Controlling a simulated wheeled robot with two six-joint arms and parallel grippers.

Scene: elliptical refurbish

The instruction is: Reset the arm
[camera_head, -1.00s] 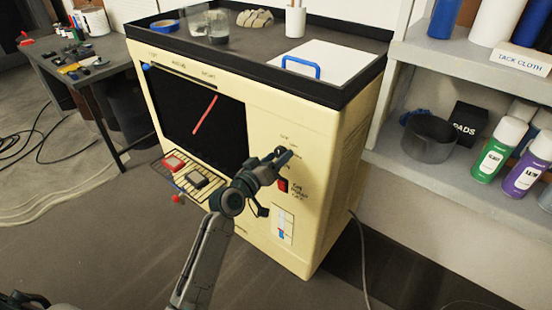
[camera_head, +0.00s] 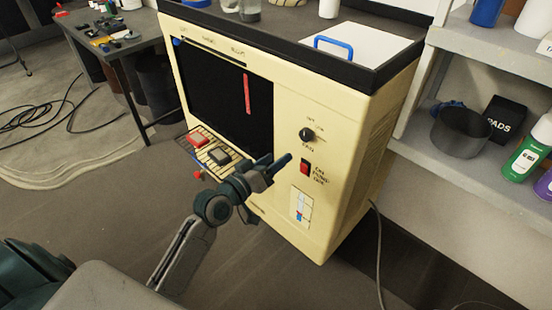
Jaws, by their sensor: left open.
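My left gripper (camera_head: 275,166) is open and empty. Its arm rises from the lower left, and its fingertips are in front of the cream cabinet, below and left of the black knob (camera_head: 307,134). The fingers look apart from the knob, though the gap to the cabinet face is hard to judge. A red bar (camera_head: 247,93) stands nearly upright in the dark window (camera_head: 205,95). A red switch (camera_head: 306,167) sits below the knob, and a white slider panel (camera_head: 301,206) below that. My right gripper is not in view.
The cream cabinet (camera_head: 345,155) carries a wire shelf with a red block (camera_head: 198,139) and a grey block (camera_head: 219,156). A shelf unit (camera_head: 455,160) stands at right and a tool table (camera_head: 115,45) at left. The floor in front is clear; a cable lies at right.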

